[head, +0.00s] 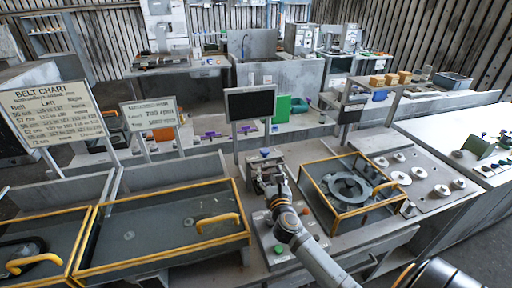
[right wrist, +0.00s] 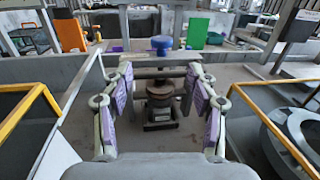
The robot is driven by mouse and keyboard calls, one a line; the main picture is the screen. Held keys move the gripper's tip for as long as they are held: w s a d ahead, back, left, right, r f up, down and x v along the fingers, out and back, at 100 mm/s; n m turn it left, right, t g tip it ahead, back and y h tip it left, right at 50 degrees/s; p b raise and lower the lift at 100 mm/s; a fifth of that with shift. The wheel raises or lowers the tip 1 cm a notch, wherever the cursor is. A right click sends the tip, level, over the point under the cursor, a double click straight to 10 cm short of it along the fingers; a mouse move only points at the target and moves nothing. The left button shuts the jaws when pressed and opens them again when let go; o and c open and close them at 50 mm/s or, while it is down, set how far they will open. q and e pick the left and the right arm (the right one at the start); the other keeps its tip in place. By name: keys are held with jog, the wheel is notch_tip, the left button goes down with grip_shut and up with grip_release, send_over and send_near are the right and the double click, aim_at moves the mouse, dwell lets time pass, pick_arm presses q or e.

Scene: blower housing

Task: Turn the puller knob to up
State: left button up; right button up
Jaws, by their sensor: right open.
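The puller (right wrist: 160,92) stands upright in the middle of the right wrist view, with a blue knob (right wrist: 161,45) on top of its crossbar and a dark round body below. In the head view the blue knob (head: 265,152) shows small, just beyond my right gripper (head: 268,180). My right gripper (right wrist: 160,88) is open, with its purple-padded fingers spread to the left and right of the puller in the picture. The fingers look empty, and I cannot tell whether they touch the puller. Which way the knob is turned is too small to tell. My left gripper is not in view.
Yellow-framed bays flank the puller, a wide left one (head: 165,231) and a right one (head: 322,203) holding a grey ring (head: 348,187). A panel (head: 262,246) with green and red buttons lies under my right arm. A dark monitor (head: 250,103) stands behind.

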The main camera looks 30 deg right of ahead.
aim_at(266, 154)
jog(key=x, duration=0.4)
jog(key=p+x, duration=0.1)
jog(key=x, duration=0.2)
jog(key=shift+d+r, duration=0.15)
jog(key=shift+r, duration=0.1)
jog(key=x, duration=0.2)
jog(key=shift+w+d+f, duration=0.15)
jog(key=shift+w+f, duration=0.05)
jog(key=shift+w, duration=0.15)
jog(key=shift+w+d, duration=0.1)
jog(key=shift+w, duration=0.1)
jog(key=shift+r, duration=0.1)
jog(key=shift+c, duration=0.6)
jog(key=c, duration=1)
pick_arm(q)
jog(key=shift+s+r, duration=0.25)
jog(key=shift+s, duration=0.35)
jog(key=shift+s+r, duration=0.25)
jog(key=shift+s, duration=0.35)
pick_arm(e)
jog(key=shift+c, duration=0.2)
